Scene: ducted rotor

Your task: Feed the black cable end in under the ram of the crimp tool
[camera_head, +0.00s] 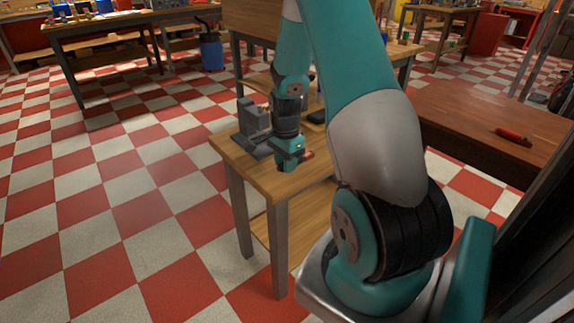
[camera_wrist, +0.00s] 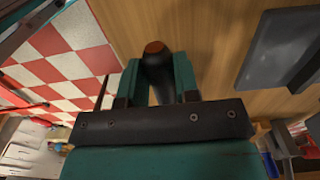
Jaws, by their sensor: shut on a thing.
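My gripper (camera_wrist: 157,78) is shut on the black cable end (camera_wrist: 157,68), which sits between the two teal fingers in the wrist view. The cable's copper-coloured tip points away from the gripper, over the wooden top. In the head view my gripper (camera_head: 290,160) is low over the small wooden table, near its front edge. The grey crimp tool (camera_head: 252,118) stands on that table, left of and behind the gripper. In the wrist view part of a grey tool base (camera_wrist: 285,48) shows at the right, apart from the cable. The ram is not clearly visible.
The small wooden table (camera_head: 228,153) has bare top around the tool and a free left edge above the checkered floor. A darker table (camera_head: 470,115) at the right holds a red object (camera_head: 513,136). A blue drum (camera_head: 211,52) stands farther back.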

